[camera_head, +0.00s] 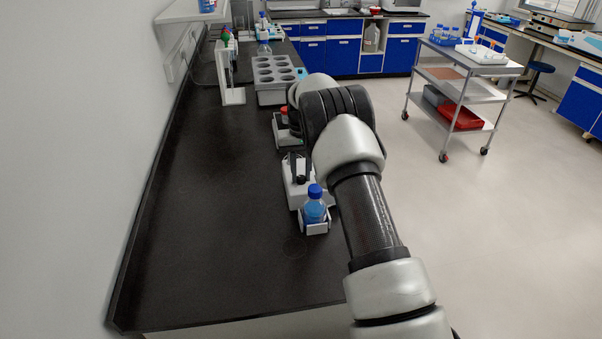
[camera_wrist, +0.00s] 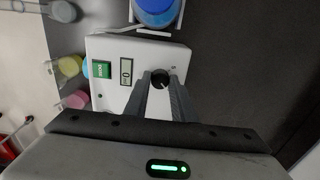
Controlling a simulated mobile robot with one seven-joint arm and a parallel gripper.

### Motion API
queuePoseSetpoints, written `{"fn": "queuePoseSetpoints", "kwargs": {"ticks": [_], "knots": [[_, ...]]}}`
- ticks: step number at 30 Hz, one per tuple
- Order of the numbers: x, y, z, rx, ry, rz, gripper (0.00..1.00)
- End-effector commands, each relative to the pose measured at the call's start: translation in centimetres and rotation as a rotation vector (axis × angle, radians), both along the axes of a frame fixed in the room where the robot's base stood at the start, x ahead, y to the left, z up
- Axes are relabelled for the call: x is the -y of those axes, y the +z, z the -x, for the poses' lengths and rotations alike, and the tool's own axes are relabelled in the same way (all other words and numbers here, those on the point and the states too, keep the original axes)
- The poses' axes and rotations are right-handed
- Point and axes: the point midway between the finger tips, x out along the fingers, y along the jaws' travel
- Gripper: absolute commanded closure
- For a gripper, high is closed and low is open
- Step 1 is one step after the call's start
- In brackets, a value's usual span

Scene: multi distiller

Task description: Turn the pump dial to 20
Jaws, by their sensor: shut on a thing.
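The pump is a white box; its face (camera_wrist: 110,55) fills the upper left of the wrist view and it also shows in the head view (camera_head: 294,195). The black round dial (camera_wrist: 160,76) sits to the right of the display. My gripper (camera_wrist: 160,83) is over the pump, its two grey fingers shut on the dial from either side. The fingers partly hide the dial's sides. In the head view my arm hides much of the gripper.
A blue-capped bottle (camera_head: 314,209) of blue liquid stands in a white holder at the pump's near side. A grey rack with round holes (camera_head: 276,72) and other devices stand farther along the black bench (camera_head: 215,220). The bench left of the pump is clear.

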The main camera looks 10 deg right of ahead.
Motion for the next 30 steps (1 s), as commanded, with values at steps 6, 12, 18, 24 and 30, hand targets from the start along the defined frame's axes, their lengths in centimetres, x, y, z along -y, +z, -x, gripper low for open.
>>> {"fn": "queuePoseSetpoints", "kwargs": {"ticks": [6,12,18,24,30], "knots": [[0.0,0.1,-0.1,0.002,-0.011,0.0,0.99],[0.0,0.1,-0.1,0.002,-0.01,-0.001,0.99],[0.0,0.1,-0.1,0.002,-0.01,-0.001,0.58],[0.0,0.0,0.0,0.001,-0.009,0.0,0.58],[0.0,1.5,-0.1,0.004,-0.009,-0.001,0.58]]}}
